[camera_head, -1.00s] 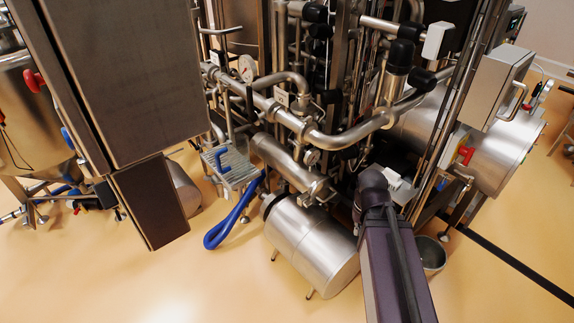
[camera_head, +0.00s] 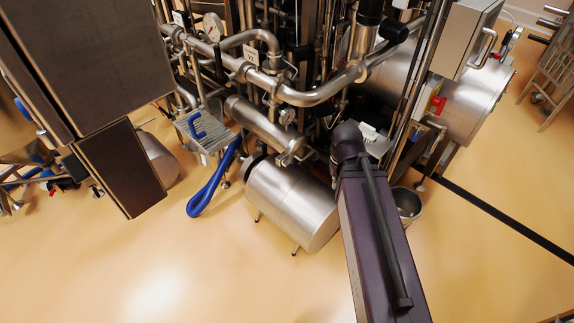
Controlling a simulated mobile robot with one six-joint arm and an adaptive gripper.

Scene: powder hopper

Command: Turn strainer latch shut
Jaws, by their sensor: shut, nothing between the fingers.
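A steel horizontal cylinder (camera_head: 262,124), which looks like the strainer body, sits under the bent pipe, left of my arm. A small clamp-like fitting (camera_head: 292,152) is at its right end; it may be the latch, but it is too small to tell whether it is turned open or shut. My dark purple arm reaches up from the bottom of the view toward the pipework, right of this fitting. My gripper cannot be made out; the arm's far end is lost behind the arm itself and among the pipes.
A large steel motor drum (camera_head: 292,207) lies below the cylinder, close left of my arm. A blue hose (camera_head: 212,187) loops beside it. A bucket (camera_head: 407,204) stands right of my arm. A dark cabinet (camera_head: 85,60) fills the upper left. The floor in front is clear.

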